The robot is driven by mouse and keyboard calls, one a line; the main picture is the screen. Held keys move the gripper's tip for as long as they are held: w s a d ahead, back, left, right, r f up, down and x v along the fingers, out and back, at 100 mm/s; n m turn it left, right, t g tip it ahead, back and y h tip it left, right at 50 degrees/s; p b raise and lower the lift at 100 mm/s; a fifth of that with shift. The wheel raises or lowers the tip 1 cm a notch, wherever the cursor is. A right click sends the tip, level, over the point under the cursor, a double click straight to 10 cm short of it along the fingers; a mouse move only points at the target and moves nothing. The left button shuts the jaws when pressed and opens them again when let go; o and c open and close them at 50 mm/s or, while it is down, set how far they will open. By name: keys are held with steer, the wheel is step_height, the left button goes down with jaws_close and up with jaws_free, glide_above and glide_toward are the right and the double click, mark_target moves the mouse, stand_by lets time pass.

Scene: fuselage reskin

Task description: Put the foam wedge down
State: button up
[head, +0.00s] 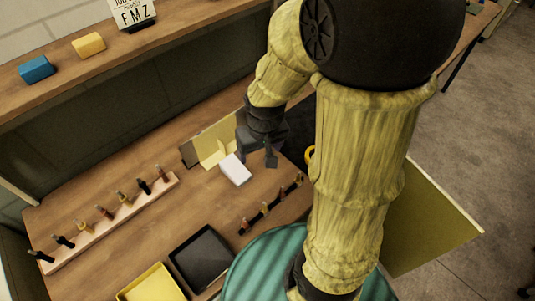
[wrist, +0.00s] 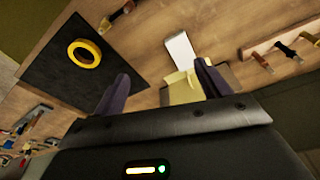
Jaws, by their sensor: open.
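A white block (head: 235,169), which I take to be the foam wedge, lies on the wooden bench in front of a small yellow-green upright piece (head: 212,143). In the wrist view the white block (wrist: 181,52) lies beyond the fingertips, clear of both, and the pale yellow piece (wrist: 181,88) shows beside the right finger. My gripper (head: 257,151) is close above the bench, just behind and right of the block. In the wrist view my gripper (wrist: 162,82) has its fingers wide apart with nothing held between them.
A dark mat (wrist: 45,75) with a yellow ring (wrist: 84,54) lies beside the gripper. A black tray (head: 203,257) and a yellow tray (head: 152,285) sit in front. Blue (head: 37,69) and yellow (head: 89,44) blocks are on the shelf.

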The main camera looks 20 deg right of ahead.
steer(key=s, duration=0.2)
steer(key=s+d+r, duration=0.1)
steer(key=shift+s+m, duration=0.1)
steer(key=shift+m, duration=0.3)
steer(key=shift+d, duration=0.1)
steer(key=c, duration=0.8)
steer(key=shift+c, duration=0.2)
steer(key=shift+f, duration=0.1)
